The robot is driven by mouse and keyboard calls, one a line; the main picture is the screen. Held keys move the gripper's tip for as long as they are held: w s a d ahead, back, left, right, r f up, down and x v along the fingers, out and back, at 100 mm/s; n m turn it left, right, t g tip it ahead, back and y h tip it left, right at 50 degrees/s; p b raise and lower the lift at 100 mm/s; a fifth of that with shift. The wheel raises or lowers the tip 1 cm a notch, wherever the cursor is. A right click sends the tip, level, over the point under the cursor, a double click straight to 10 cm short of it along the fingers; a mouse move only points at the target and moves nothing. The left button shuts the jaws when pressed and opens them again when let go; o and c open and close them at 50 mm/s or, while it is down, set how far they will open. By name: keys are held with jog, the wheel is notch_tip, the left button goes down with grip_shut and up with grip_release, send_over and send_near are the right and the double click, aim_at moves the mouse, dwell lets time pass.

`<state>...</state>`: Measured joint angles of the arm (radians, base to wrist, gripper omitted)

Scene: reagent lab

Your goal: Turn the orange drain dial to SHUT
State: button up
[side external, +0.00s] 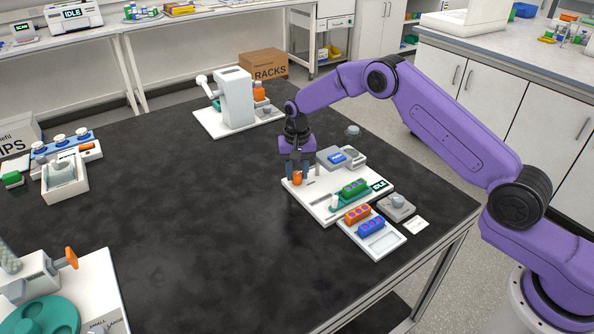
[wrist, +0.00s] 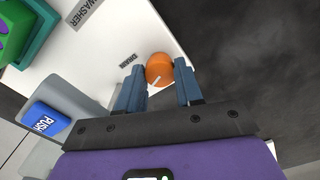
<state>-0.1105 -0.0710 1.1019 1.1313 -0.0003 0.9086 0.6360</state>
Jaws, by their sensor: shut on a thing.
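A pale pointer mark shows on the dial's edge toward my gripper. My gripper (wrist: 159,80) is shut on the dial, with one blue-grey finger on each side. In the side view the dial (side external: 297,178) shows between the fingertips, and my gripper (side external: 298,172) points straight down at the washer's left end. I cannot read the dial's setting.
A blue PUSH button (wrist: 47,118) on a grey block stands near the gripper. A green rack (side external: 354,188) and an IDLE display (side external: 379,185) are on the washer. A white tray (side external: 383,243) holds orange and blue racks in front.

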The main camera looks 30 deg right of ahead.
aim_at(297, 175)
jog(key=n, duration=1.4)
dwell(0.7)
jog(key=o, duration=1)
jog(key=shift+o, duration=0.2)
jog(key=shift+r, duration=0.1)
notch_tip(297, 175, up, 17)
jog(key=shift+r, duration=0.15)
jog(key=shift+s+a, duration=0.1)
